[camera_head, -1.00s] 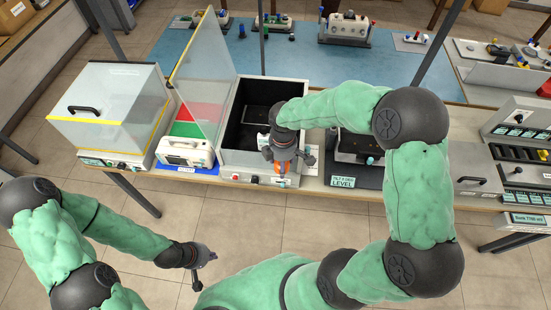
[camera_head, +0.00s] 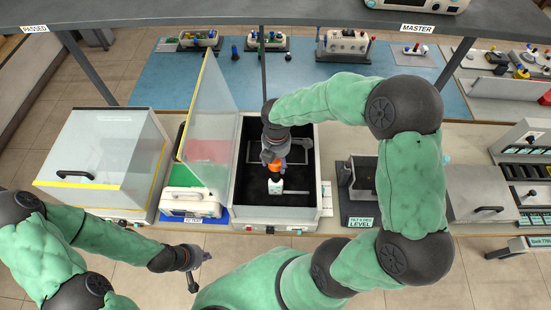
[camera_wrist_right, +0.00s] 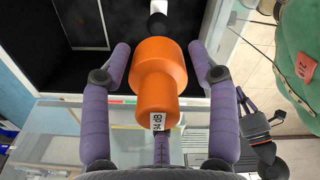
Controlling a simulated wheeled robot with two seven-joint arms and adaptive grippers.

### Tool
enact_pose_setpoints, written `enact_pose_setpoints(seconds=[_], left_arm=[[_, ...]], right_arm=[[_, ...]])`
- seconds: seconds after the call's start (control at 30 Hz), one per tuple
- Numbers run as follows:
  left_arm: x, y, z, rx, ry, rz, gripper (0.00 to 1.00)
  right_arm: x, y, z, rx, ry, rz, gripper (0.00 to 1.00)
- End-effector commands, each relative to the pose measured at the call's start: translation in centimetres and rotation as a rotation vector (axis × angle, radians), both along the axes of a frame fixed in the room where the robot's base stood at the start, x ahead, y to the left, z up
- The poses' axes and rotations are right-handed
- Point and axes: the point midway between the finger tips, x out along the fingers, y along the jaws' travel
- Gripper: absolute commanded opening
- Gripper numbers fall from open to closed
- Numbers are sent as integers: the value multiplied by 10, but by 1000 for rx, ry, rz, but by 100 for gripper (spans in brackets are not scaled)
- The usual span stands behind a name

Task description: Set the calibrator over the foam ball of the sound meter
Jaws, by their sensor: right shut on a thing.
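The orange calibrator (camera_head: 274,167) is in my right gripper (camera_head: 273,160), inside the open test chamber. In the right wrist view, the fingers of this gripper (camera_wrist_right: 160,72) stand on both sides of the calibrator (camera_wrist_right: 160,80), which bears a 94 dB label. The sound meter (camera_head: 275,187) is a small whitish unit on the dark chamber floor. Its black foam ball (camera_wrist_right: 158,23) shows just beyond the calibrator's wide end in the wrist view and is uncovered there. My left gripper (camera_head: 202,268) is empty, fingers apart, in front of the bench.
The chamber (camera_head: 238,205) has its clear lid (camera_head: 207,120) raised on the left. A closed clear-lidded box (camera_head: 100,150) and a white instrument (camera_head: 193,202) stand left of it. A level stand (camera_head: 360,222) is to the right. A shelf (camera_head: 330,22) crosses above.

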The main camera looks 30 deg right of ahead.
Motion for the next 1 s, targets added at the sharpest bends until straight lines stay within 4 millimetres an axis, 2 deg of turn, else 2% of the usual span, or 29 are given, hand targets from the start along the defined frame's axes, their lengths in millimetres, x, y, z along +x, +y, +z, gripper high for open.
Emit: enact_pose_setpoints(seconds=[0.6, 1.0], left_arm=[[1, 0, -49, 0, -1, 0, 0], [1, 0, -51, 0, -1, 0, 0]], right_arm=[[1, 0, -59, 0, -1, -2, 24], [1, 0, -62, 0, -1, -2, 24]])
